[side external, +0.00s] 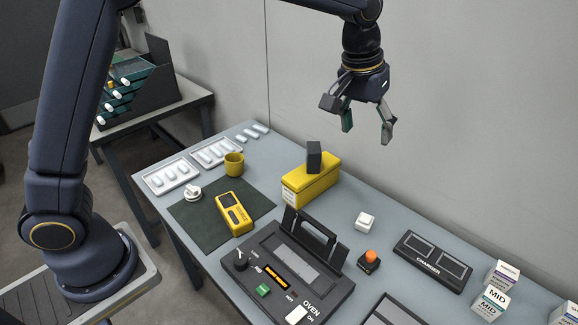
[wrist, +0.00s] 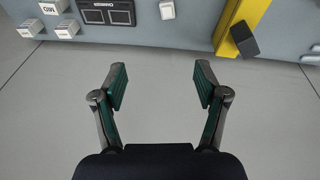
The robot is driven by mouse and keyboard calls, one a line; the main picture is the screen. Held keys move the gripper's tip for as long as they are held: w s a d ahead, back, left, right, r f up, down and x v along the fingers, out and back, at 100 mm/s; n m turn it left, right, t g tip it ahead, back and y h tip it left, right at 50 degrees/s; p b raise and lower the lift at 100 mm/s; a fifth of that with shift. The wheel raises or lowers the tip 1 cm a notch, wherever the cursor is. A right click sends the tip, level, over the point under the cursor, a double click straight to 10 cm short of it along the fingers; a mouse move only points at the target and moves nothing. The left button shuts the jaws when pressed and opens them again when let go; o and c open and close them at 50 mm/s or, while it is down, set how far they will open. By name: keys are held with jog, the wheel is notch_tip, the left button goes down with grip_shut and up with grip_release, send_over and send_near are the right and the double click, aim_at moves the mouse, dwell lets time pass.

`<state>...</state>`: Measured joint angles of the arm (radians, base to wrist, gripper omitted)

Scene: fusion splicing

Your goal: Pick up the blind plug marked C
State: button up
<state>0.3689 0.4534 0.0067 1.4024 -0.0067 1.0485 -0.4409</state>
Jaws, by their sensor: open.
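My gripper (side external: 367,127) hangs in the air above the back of the table, near the wall, with its fingers apart and nothing between them. The wrist view also shows it open and empty (wrist: 160,84). No letter C is readable on any piece, so I cannot tell which one is the blind plug marked C. Small pale cylindrical pieces lie in a near tray (side external: 157,181) and a second tray (side external: 203,162), and a few more loose pieces (side external: 252,133) lie at the table's far end. All are well away from my gripper.
A yellow box (side external: 323,184) with a black block (side external: 314,157) on it stands below my gripper. A yellow cup (side external: 234,164), yellow meter (side external: 234,214), black oven (side external: 288,270), charger (side external: 433,260) and white boxes (side external: 490,303) occupy the table. A teal-shelved rack (side external: 150,87) stands behind.

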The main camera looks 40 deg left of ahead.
jog(key=d+f+m+g, duration=0.1)
jog(key=d+f+g, duration=0.1)
jog(key=d+f, duration=0.6)
jog(key=y, duration=0.1)
send_over(372, 254)
notch_tip(372, 254, down, 8)
jog(key=shift+m+g, duration=0.3)
jog(key=shift+m, duration=0.1)
jog(key=f, duration=1)
jog(key=shift+s+a, duration=0.15)
jog(key=shift+s, duration=0.15)
jog(key=shift+w+f, duration=0.15)
jog(key=shift+f, duration=1.45)
jog(key=shift+w+f, duration=0.15)
jog(key=shift+f, duration=1.45)
jog(key=shift+c, duration=0.4)
jog(key=c, duration=1.2)
